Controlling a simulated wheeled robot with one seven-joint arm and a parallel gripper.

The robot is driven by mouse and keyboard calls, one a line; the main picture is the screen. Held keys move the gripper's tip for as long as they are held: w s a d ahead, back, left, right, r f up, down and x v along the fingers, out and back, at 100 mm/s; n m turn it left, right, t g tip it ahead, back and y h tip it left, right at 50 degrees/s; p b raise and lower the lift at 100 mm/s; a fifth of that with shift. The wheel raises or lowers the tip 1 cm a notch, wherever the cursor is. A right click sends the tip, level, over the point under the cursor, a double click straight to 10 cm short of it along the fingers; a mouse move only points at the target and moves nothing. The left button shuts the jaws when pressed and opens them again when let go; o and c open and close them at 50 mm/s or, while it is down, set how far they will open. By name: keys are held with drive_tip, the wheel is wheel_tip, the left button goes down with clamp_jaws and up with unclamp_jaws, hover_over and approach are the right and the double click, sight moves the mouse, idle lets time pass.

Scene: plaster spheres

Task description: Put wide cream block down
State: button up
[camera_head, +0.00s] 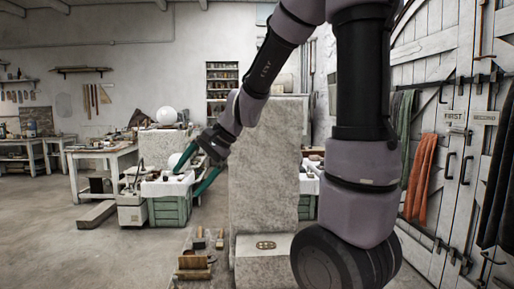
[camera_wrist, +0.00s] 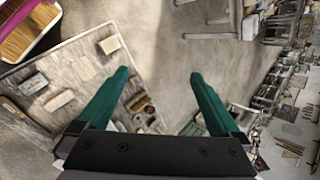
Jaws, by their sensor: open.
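My gripper (camera_head: 187,182) is open, its two green fingers spread wide. In the wrist view the gap between the fingertips (camera_wrist: 158,75) is empty, with bare floor beyond. A pale cream block (camera_wrist: 59,100) lies flat on a pale board (camera_wrist: 75,62) at the left. A greyer, wider-looking block (camera_wrist: 33,84) lies just beside it. I cannot tell for sure which is the wide cream block. Both are well left of the fingers and touch neither. In the head view I cannot make out this block.
A tan block (camera_wrist: 109,44) lies on the same board. In the head view a large stone slab (camera_head: 262,165) stands right of my gripper. A green crate (camera_head: 169,210) stands beyond the fingers. Small wooden pieces (camera_head: 193,262) lie low in front. Open floor (camera_head: 70,250) is at left.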

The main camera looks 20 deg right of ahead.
drive_tip(key=s+d+r+n+t+h, duration=0.4)
drive_tip(key=s+d+r, duration=0.5)
drive_tip(key=s+d, duration=0.4)
drive_tip(key=shift+s+n+h, duration=0.15)
drive_tip(key=shift+n+h, duration=0.25)
drive_tip(key=shift+h, duration=0.1)
drive_tip(key=shift+d, duration=0.1)
